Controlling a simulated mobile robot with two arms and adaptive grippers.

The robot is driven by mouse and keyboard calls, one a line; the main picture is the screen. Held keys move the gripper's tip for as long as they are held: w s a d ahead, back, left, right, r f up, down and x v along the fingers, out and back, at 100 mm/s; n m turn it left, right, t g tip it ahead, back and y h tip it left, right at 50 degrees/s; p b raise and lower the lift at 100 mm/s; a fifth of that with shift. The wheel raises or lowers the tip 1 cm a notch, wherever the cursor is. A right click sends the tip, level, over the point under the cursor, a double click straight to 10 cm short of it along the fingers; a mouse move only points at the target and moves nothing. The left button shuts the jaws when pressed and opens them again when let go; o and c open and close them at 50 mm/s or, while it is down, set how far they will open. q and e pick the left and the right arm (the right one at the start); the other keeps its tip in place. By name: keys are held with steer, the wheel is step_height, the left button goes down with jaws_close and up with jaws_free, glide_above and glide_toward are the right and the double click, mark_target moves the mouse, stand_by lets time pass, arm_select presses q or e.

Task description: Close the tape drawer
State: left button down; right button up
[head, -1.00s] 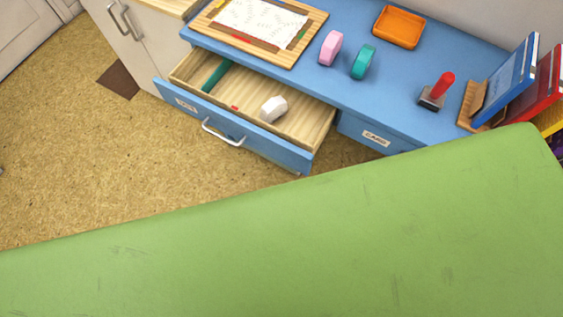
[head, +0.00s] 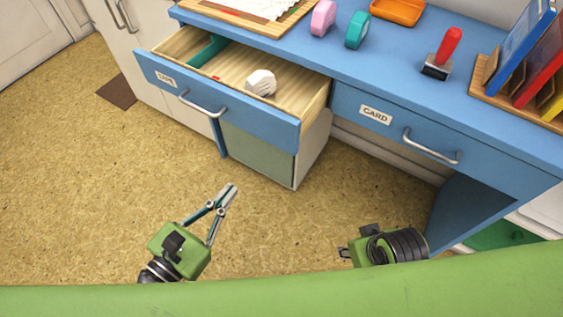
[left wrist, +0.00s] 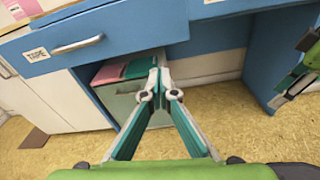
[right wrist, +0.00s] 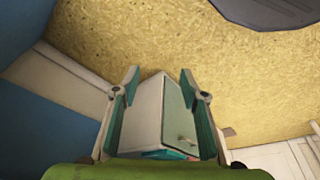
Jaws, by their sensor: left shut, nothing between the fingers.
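The tape drawer (head: 235,108) stands pulled out from the blue desk, with a silver handle (head: 203,104) on its blue front. Inside lie a white roll-like thing (head: 261,82) and a teal strip (head: 207,51). The drawer front also shows in the left wrist view (left wrist: 120,30), at upper left. My left gripper (head: 231,188) is shut and empty, below and in front of the drawer, not touching it. In its wrist view the fingertips (left wrist: 159,60) meet. My right gripper (head: 343,253) is lower right; its wrist view shows its fingers (right wrist: 160,75) apart with nothing held.
A shut drawer labelled CARD (head: 390,125) is right of the tape drawer. A cabinet (head: 260,155) stands below the open drawer. On the desk (head: 400,70) are tape rolls, an orange tray (head: 398,11), a red-handled stamp (head: 442,55) and a book rack. Floor in front is clear.

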arm_select(q)
step_height(320, 180, up, 4)
steer(key=s+d+n+h, duration=0.1)
steer(key=p, duration=0.2)
glide_toward(276, 132)
steer(key=shift+t, duration=0.4)
steer(key=x, duration=0.3)
steer(key=p+x, duration=0.1)
steer(key=x, duration=0.2)
steer(key=shift+d+f, duration=0.15)
steer(key=shift+f, duration=0.05)
steer(key=shift+w+d, duration=0.3)
steer(key=shift+w, duration=0.05)
arm_select(e)
step_height(276, 132, down, 11)
steer(key=shift+s+g, duration=0.3)
steer(key=shift+r, duration=0.1)
